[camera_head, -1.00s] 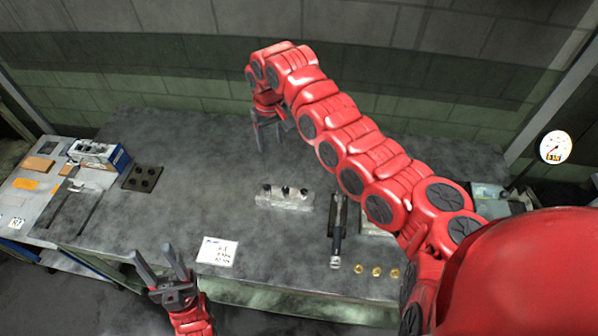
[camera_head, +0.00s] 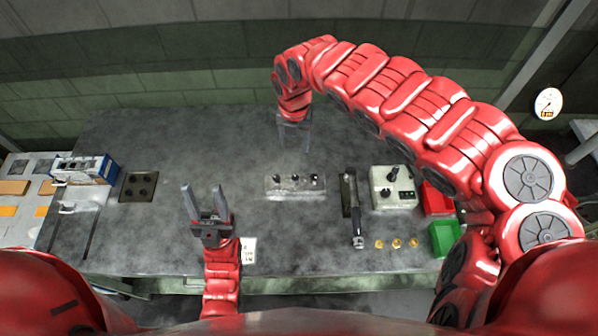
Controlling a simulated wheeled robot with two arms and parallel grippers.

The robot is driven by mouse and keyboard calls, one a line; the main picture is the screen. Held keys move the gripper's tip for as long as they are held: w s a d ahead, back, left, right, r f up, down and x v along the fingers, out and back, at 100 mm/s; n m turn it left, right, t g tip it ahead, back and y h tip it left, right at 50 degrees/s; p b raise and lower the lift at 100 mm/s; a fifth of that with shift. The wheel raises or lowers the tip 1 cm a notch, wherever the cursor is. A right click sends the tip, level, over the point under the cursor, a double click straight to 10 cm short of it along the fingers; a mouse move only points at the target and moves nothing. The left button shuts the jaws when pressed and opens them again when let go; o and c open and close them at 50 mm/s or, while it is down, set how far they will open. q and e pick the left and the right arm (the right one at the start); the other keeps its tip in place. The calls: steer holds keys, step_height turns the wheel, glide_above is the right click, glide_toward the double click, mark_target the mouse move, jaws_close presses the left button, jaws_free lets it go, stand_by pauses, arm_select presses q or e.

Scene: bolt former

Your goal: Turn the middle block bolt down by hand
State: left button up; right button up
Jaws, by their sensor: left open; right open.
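A pale metal block (camera_head: 297,194) lies on the middle of the grey workbench. Several dark bolts stand in a row along its top. The middle block bolt (camera_head: 296,178) stands between an outer bolt at the left and one at the right. My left gripper (camera_head: 205,190) is open and empty, left of the block and nearer the front edge, its fingers pointing away from me. My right gripper (camera_head: 294,138) reaches over the back of the bench, behind the block and apart from it. It is open, with its fingers pointing down.
A dark wrench-like tool (camera_head: 353,212) lies right of the block. Beyond it are a control box (camera_head: 394,194), a red bin (camera_head: 437,200), a green bin (camera_head: 444,237) and brass pieces (camera_head: 397,243). A white card (camera_head: 248,252) lies by my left arm. A black holed plate (camera_head: 139,187) lies left.

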steer(key=b, duration=0.5)
glide_above(295, 177)
step_height(295, 177, down, 9)
step_height(295, 177, down, 6)
steer(key=p, duration=0.2)
steer(key=shift+a+p, duration=0.15)
steer(key=shift+p, duration=0.15)
steer(key=shift+d+f, duration=0.2)
steer(key=shift+f, duration=0.55)
steer(key=shift+c, duration=0.3)
jaws_close()
